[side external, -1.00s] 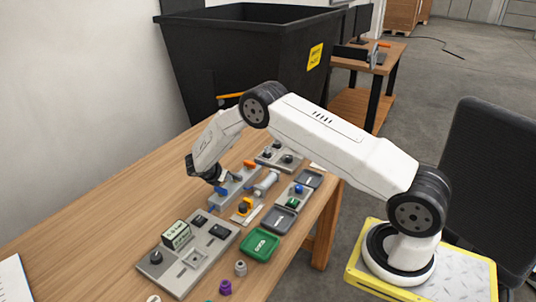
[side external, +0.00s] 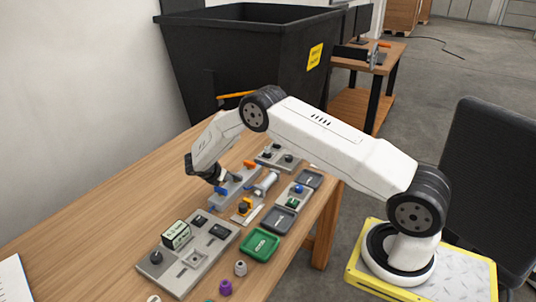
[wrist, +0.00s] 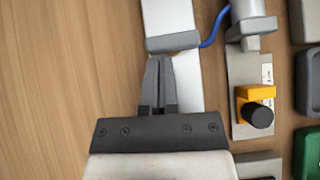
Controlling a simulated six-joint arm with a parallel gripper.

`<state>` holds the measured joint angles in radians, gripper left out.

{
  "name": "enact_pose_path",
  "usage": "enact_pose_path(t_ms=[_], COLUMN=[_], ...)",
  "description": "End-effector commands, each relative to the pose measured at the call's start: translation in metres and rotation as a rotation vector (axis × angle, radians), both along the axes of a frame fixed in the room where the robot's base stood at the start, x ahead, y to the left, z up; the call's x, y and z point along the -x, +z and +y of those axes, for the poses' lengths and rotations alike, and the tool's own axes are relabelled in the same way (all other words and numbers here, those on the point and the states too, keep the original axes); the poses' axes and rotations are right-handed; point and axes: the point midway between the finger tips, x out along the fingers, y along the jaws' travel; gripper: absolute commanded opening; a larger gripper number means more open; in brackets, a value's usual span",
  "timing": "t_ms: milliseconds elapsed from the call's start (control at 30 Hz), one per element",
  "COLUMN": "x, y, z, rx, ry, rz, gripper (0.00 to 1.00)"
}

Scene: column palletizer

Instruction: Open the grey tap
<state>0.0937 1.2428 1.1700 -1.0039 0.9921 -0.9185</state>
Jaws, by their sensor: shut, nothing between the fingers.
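A long pale grey panel (side external: 233,188) lies on the table under my gripper. In the wrist view this panel (wrist: 168,14) runs up from the fingertips. A grey bar (wrist: 173,42) lies across it just beyond the fingertips; it looks like the grey tap's handle, though I cannot be sure. My gripper (wrist: 160,61) is shut and empty, with its tips at or very near the bar's near edge. I cannot tell whether they touch. In the side view my gripper (side external: 216,182) is low over the panel and hides part of it.
An orange part with a black knob (wrist: 257,108) is right of the fingers. A blue hose (wrist: 216,27) curves beside the bar. A green tray (side external: 261,246) and a grey panel with a printed box (side external: 176,235) are nearer the camera. Bare table lies left.

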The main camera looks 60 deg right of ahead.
Motion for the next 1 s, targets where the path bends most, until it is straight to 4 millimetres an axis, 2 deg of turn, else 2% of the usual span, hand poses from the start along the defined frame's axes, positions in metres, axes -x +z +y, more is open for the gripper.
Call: enact_pose_path(t_ms=[1000], x=[-0.004], y=[-0.0003], z=[-0.0025], rx=[0.001], ry=[-0.124], rz=[-0.001], gripper=[0.0])
